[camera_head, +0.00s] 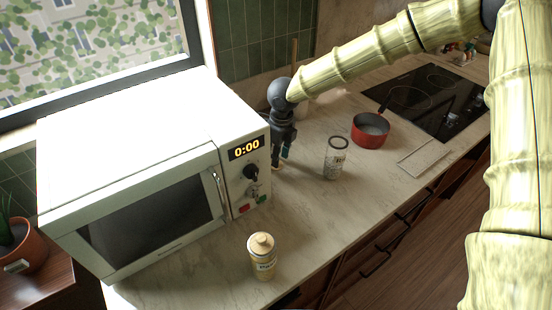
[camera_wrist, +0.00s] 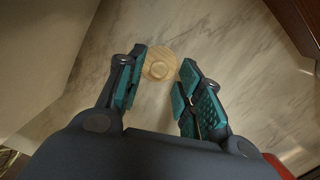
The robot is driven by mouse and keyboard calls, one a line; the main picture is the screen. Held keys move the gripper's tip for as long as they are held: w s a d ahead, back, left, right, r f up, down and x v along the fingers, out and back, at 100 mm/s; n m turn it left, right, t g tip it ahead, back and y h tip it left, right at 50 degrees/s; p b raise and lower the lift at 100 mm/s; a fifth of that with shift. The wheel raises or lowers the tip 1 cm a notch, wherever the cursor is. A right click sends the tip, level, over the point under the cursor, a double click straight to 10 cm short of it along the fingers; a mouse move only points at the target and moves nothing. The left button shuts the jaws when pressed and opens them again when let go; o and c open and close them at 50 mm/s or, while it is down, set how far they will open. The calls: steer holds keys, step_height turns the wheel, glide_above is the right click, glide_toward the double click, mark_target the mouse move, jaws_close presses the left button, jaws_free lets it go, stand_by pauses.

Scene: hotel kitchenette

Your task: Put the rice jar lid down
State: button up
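The rice jar lid (camera_wrist: 160,66), a round light wooden disc with a knob, lies knob-up against the marble counter in the wrist view. My gripper (camera_wrist: 163,72) is open above it, one finger on each side. The knob is clear of both fingers; whether the lid's rim touches a fingertip is hard to tell. In the head view my gripper (camera_head: 281,165) points down close to the counter, just right of the microwave, and the lid is not clearly seen. An open-topped, labelled glass jar (camera_head: 337,160) stands upright to the right of my gripper.
The white microwave (camera_head: 140,170) is close on my gripper's left. A lidded jar (camera_head: 263,262) stands at the front of the counter (camera_head: 300,215). A red pan (camera_head: 368,138) sits near the black cooktop (camera_head: 430,100). The counter between the two jars is clear.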

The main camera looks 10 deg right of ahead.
step_height(320, 180, up, 10)
steer(key=b, duration=0.1)
steer(key=shift+s+d+b, duration=0.35)
steer(key=shift+s, duration=0.1)
